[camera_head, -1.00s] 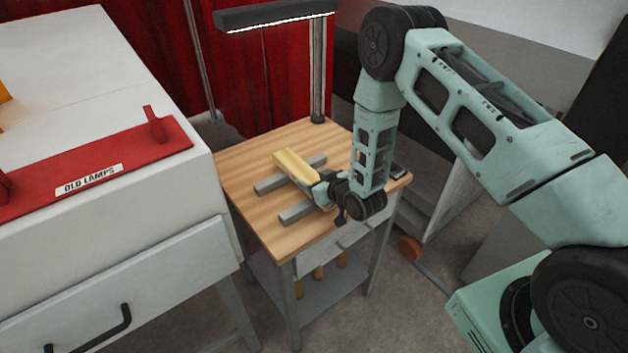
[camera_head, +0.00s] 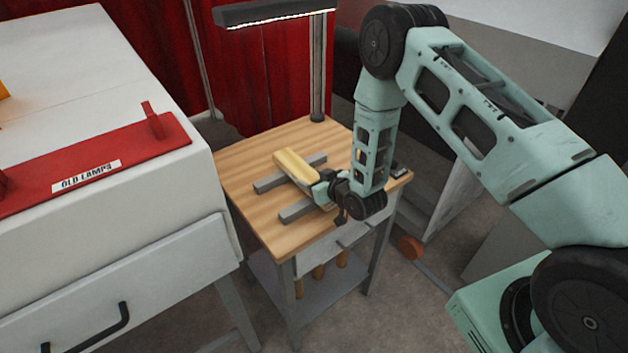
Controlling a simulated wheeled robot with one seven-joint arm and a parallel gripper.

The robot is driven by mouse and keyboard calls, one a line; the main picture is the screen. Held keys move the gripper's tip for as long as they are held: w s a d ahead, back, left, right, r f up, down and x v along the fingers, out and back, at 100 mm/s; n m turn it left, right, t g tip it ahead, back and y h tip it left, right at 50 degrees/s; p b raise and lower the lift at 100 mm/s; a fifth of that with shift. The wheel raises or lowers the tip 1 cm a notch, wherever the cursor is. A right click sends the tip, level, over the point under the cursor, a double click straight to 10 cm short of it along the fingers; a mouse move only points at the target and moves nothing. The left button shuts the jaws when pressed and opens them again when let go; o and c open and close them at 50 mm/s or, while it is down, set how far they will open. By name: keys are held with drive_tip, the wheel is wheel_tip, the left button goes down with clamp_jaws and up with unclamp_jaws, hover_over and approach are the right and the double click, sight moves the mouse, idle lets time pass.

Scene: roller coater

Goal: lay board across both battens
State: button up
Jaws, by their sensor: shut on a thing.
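The board (camera_head: 293,166) is a pale yellow wooden piece over the small wooden table. Two grey battens lie on the tabletop, a far batten (camera_head: 268,183) and a near batten (camera_head: 294,212). The board runs crosswise over both battens; I cannot tell whether it touches them. My gripper (camera_head: 323,187) is shut on the board's near right end, and hides that end and part of the near batten.
The wooden tabletop (camera_head: 245,160) is clear at left and back. A lamp post (camera_head: 318,70) stands at its back edge. A small dark object (camera_head: 400,170) lies at the right edge. A white cabinet with a red tray (camera_head: 120,165) labelled "OLD LAMPS" stands at left.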

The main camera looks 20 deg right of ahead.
drive_tip(key=o, duration=1.2)
drive_tip(key=shift+s, duration=0.1)
drive_tip(key=shift+s+d+r, duration=0.1)
drive_tip(key=shift+s, duration=0.2)
drive_tip(key=v, duration=1.6)
drive_tip(key=shift+s+d+r, duration=0.1)
drive_tip(key=shift+s+r, duration=0.1)
